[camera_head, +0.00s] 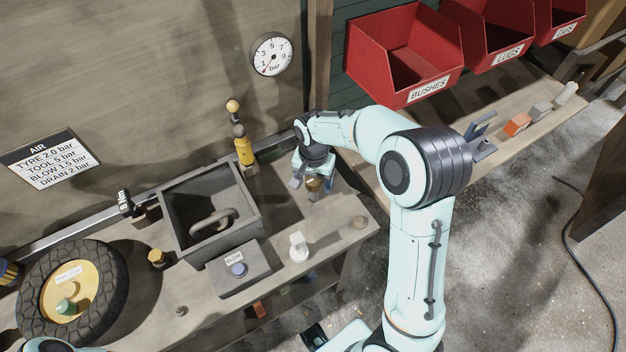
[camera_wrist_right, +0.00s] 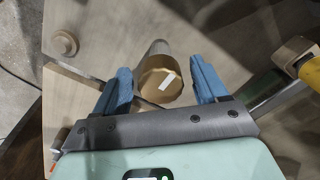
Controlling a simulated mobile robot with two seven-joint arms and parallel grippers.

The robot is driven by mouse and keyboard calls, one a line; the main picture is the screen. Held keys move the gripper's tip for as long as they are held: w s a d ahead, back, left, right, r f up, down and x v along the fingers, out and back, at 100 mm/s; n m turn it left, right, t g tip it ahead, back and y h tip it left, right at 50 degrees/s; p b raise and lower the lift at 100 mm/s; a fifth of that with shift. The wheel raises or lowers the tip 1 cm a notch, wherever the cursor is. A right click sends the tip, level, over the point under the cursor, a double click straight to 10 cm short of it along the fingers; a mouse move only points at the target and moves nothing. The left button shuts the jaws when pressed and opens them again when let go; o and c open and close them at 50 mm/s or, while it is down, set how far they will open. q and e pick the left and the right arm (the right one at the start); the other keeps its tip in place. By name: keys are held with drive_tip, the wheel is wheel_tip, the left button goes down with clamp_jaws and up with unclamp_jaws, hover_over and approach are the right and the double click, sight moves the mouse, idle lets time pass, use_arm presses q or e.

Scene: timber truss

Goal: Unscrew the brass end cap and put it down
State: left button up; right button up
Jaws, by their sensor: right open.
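The brass end cap (camera_wrist_right: 160,84) shows in the right wrist view as a round brass face with a white mark, at the near end of a grey-brown cylinder (camera_wrist_right: 157,49). My right gripper (camera_wrist_right: 164,88) is open, with one blue finger to each side of the cap and visible gaps between. In the head view my right gripper (camera_head: 311,184) points down over the right part of the bench, and a small brown-brass piece (camera_head: 314,185) shows between its fingers. Whether the fingertips reach the cap's depth is hard to tell. My left gripper is not in view.
On the bench (camera_head: 329,226) stand a grey open box (camera_head: 186,247), a BLOW button unit (camera_head: 238,270), a white fitting (camera_head: 298,247) and a round knob (camera_head: 360,222). A yellow-bodied fitting (camera_head: 244,151) is at the wall. Red bins (camera_head: 410,93) hang behind my right arm.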

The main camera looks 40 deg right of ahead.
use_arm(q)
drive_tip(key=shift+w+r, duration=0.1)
use_arm(e)
drive_tip(key=m, duration=0.2)
drive_tip(key=shift+m, duration=0.4)
drive_tip(key=m, duration=0.3)
drive_tip(key=shift+r+m+p, duration=0.1)
drive_tip(key=shift+m+p, duration=0.2)
drive_tip(key=shift+p, duration=0.1)
drive_tip(key=m+p, duration=0.1)
drive_tip(key=m, duration=0.3)
drive_tip(key=shift+m, duration=1.2)
clamp_jaws()
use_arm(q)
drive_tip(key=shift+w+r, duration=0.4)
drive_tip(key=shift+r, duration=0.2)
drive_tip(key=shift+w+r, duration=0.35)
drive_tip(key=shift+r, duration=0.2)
